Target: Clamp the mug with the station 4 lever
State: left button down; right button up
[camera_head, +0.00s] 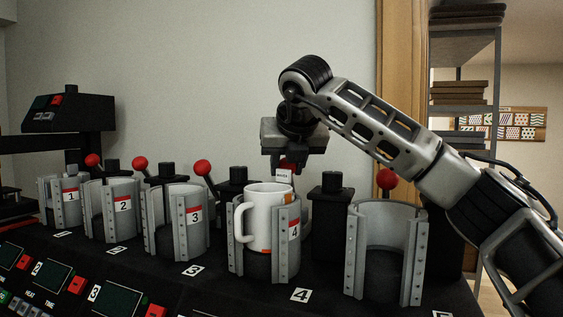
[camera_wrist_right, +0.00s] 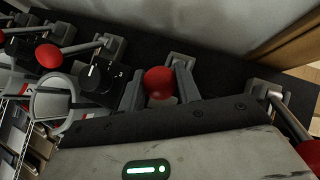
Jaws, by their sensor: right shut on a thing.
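The white mug (camera_head: 268,216) stands upright inside the grey clamp of station 4 (camera_head: 287,252), its handle pointing left. Its lower part is hidden by the black base and the clamp wall. The station 4 lever has a red ball knob (camera_wrist_right: 159,82), mostly hidden behind my gripper in the head view. My right gripper (camera_head: 287,160) is above and behind the mug, pointing down. Its fingers are shut on the red knob, one on each side in the right wrist view. My left gripper is not in view.
Clamps 1 (camera_head: 58,205), 2 (camera_head: 112,212) and 3 (camera_head: 177,226) stand empty to the left. An empty clamp (camera_head: 415,255) with a red-knobbed lever (camera_head: 387,180) stands to the right. Control panels (camera_head: 110,300) line the front, and a wall is behind.

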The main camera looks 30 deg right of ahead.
jog(key=shift+w+d+r, duration=0.25)
jog(key=shift+w+d, duration=0.05)
jog(key=shift+d, duration=0.1)
jog(key=shift+w+d+r+p, duration=0.3)
jog(key=shift+w+d+p, duration=0.25)
jog(key=shift+p, duration=0.35)
jog(key=shift+w+d+r, duration=0.1)
jog(key=shift+w+d, duration=0.45)
jog(key=shift+d, duration=0.25)
